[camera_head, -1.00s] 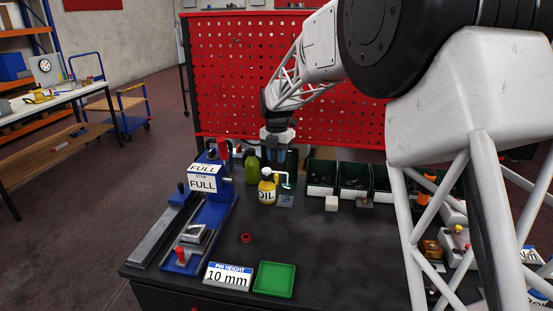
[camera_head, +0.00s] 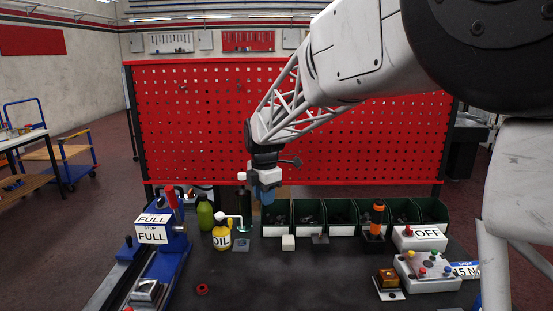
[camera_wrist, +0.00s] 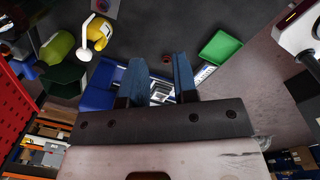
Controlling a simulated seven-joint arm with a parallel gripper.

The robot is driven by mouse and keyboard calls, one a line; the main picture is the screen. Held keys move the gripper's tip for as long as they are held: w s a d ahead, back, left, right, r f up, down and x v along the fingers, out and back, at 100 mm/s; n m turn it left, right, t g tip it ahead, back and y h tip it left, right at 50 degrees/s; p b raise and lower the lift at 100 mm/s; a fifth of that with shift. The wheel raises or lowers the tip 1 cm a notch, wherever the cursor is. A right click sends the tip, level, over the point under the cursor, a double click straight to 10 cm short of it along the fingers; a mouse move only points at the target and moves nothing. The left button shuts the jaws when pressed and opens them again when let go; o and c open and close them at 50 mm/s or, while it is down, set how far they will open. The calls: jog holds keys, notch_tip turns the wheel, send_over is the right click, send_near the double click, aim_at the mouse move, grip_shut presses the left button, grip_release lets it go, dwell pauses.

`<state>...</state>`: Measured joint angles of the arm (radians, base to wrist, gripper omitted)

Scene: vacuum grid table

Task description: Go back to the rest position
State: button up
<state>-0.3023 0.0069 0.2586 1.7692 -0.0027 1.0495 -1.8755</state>
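My gripper (camera_head: 267,194) hangs in the air above the back part of the dark table (camera_head: 250,285), in front of the red perforated panel. In the wrist view its two blue fingers (camera_wrist: 159,62) stand apart with nothing held between them. No thing in the frames marks a rest position.
A yellow oil bottle (camera_head: 222,236), green bottle (camera_head: 205,212) and dark bottle (camera_head: 243,212) stand near my gripper. The blue FULL device (camera_head: 160,262) is left. Green bins (camera_head: 343,231) line the back. A white OFF box (camera_head: 419,239) is right. The red panel (camera_head: 200,120) stands behind.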

jog(key=s+d+r+m+t, duration=0.1)
jog(key=s+d+r+m, duration=0.1)
jog(key=s+d+m, duration=0.65)
jog(key=s+d+r+m, duration=0.1)
jog(key=s+d+m, duration=0.4)
jog(key=s, duration=0.7)
jog(key=s+d+f+m, duration=0.1)
jog(key=s+d+m, duration=0.1)
jog(key=s+m, duration=0.2)
jog(key=s+d+f+m, duration=0.2)
jog(key=s+d+m, duration=0.1)
jog(key=s, duration=0.6)
jog(key=s+d+f+m+t, duration=0.1)
jog(key=s+d+f+m, duration=0.1)
jog(key=s, duration=0.4)
jog(key=d+m, duration=0.1)
jog(key=m, duration=0.1)
jog(key=shift+s+d+f+m, duration=0.2)
jog(key=shift+s+d+m, duration=0.05)
jog(key=shift+m, duration=0.1)
